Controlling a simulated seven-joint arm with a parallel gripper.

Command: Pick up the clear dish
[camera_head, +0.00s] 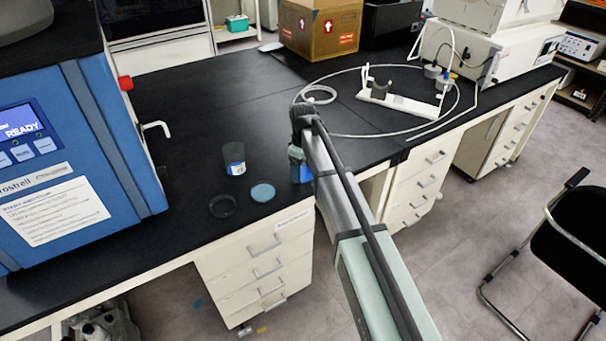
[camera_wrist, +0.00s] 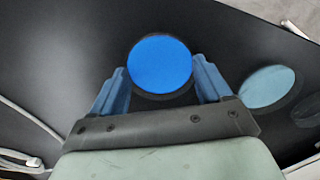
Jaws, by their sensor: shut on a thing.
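My gripper (camera_head: 300,163) is over the bench, right of the teal disc, its blue fingers pointing down. In the wrist view my gripper (camera_wrist: 161,82) has its fingers on either side of a round bright blue thing (camera_wrist: 160,63) with a dark rim, and it is shut on it. A clear, dark-looking round dish (camera_head: 223,206) lies flat near the bench's front edge; what seems to be its edge shows at the right of the wrist view (camera_wrist: 308,108). My arm and fingers hide most of the held thing in the head view.
A teal disc (camera_head: 263,192) lies beside the dish. A clear cup with a blue-white label (camera_head: 234,160) stands behind them. The blue freeze dryer (camera_head: 75,150) is at left. A white stand with looped tubing (camera_head: 400,100) is at right. A cardboard box (camera_head: 320,28) is at the back.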

